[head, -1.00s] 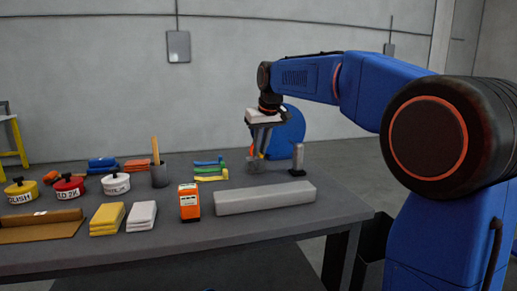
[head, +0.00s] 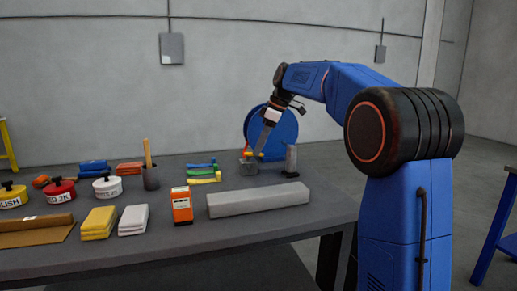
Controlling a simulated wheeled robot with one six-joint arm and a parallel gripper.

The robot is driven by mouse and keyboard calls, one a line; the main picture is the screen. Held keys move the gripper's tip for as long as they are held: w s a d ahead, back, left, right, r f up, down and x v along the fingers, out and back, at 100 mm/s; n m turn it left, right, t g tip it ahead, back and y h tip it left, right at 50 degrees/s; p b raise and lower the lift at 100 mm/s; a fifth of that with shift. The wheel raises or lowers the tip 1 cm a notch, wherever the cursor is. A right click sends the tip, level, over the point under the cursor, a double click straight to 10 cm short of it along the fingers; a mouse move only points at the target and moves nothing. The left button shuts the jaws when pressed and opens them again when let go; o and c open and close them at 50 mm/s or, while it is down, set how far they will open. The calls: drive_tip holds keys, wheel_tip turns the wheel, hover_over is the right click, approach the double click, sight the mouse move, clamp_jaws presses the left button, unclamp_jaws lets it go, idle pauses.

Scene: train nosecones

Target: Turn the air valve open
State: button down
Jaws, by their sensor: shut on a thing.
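The air valve (head: 248,168) is a small grey block at the back right of the table, with small red-orange and yellow parts at its top. My gripper (head: 258,151) comes down on it from the upper right, tilted, with its fingertips at the valve's top. It is shut on the valve's handle. The handle is mostly hidden by the fingers and too small to show its exact angle.
A blue reel (head: 286,127) stands just behind the gripper. A small upright grey post (head: 291,160) is right of the valve. A long grey block (head: 258,199) lies in front, and an orange box (head: 182,206) stands left of it. Coloured strips (head: 203,175) lie left of the valve.

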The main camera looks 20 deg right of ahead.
drive_tip(key=shift+w+d+n+g, duration=0.1)
drive_tip(key=shift+w+n+g, duration=0.25)
drive_tip(key=shift+n, duration=0.5)
drive_tip(key=shift+w+d+n+g, duration=0.1)
drive_tip(key=shift+w+n+g, duration=0.2)
drive_tip(key=shift+n, duration=0.6)
drive_tip(key=shift+w+d+n+g, duration=0.1)
drive_tip(key=shift+w+n+g, duration=0.25)
drive_tip(key=shift+n, duration=0.5)
drive_tip(key=c, duration=1.8)
unclamp_jaws()
drive_tip(key=shift+o, duration=0.2)
